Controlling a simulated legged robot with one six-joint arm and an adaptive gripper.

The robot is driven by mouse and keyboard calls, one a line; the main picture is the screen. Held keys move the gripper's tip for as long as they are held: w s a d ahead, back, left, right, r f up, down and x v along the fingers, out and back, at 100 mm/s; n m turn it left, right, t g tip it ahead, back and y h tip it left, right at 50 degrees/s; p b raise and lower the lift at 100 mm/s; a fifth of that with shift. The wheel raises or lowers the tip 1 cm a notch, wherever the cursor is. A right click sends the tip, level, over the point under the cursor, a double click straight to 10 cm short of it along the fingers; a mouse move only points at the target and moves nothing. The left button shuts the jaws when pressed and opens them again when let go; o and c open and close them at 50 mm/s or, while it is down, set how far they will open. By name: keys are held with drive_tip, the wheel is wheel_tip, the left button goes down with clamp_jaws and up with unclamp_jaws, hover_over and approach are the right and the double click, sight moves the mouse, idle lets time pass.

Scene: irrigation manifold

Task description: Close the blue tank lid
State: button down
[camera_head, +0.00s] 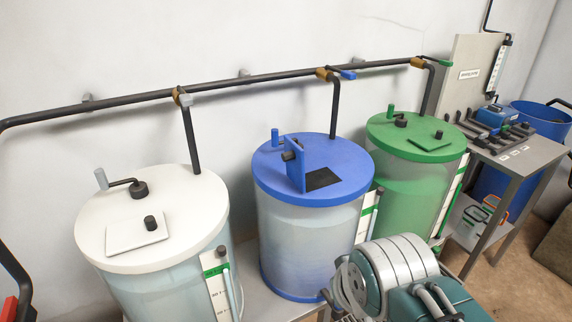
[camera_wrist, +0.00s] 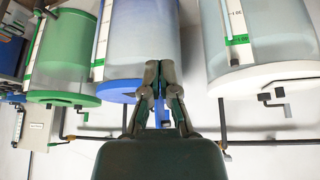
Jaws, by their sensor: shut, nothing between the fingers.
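The blue tank (camera_head: 305,240) stands in the middle of the head view with a round blue top (camera_head: 345,165). Its small square blue lid (camera_head: 294,165) stands upright, with a dark knob on its face. The dark square opening (camera_head: 322,179) beside the lid is uncovered. In the wrist view, which is upside down, the blue top's rim (camera_wrist: 115,93) shows behind my gripper (camera_wrist: 159,66). My gripper is shut and empty, in front of the blue tank and apart from the lid. The head view shows my arm at the bottom but not the fingertips.
A white tank (camera_head: 100,245) with its flap shut stands left, and a green tank (camera_head: 395,130) with its flap shut stands right. A dark pipe (camera_head: 250,82) runs along the wall above, with drops to the tanks. A grey table (camera_head: 545,140) holds tools at right.

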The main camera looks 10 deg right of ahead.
drive_tip(key=w+d+n+g+h, duration=0.1)
drive_tip(key=w+d+n+h, duration=0.35)
drive_tip(key=w+h, duration=0.35)
drive_tip(key=w+a+r+n+t, duration=0.25)
drive_tip(key=w+a+t, duration=0.25)
drive_tip(key=w+a, duration=0.35)
drive_tip(key=w+a+r+n+t, duration=0.1)
drive_tip(key=w+a+n+t, duration=0.35)
drive_tip(key=w+a, duration=0.4)
drive_tip(key=w+d, duration=0.8)
drive_tip(key=shift+w+d+f+t+h, duration=0.15)
drive_tip(key=shift+w+d+t+h, duration=0.15)
drive_tip(key=shift+w+t+h, duration=0.15)
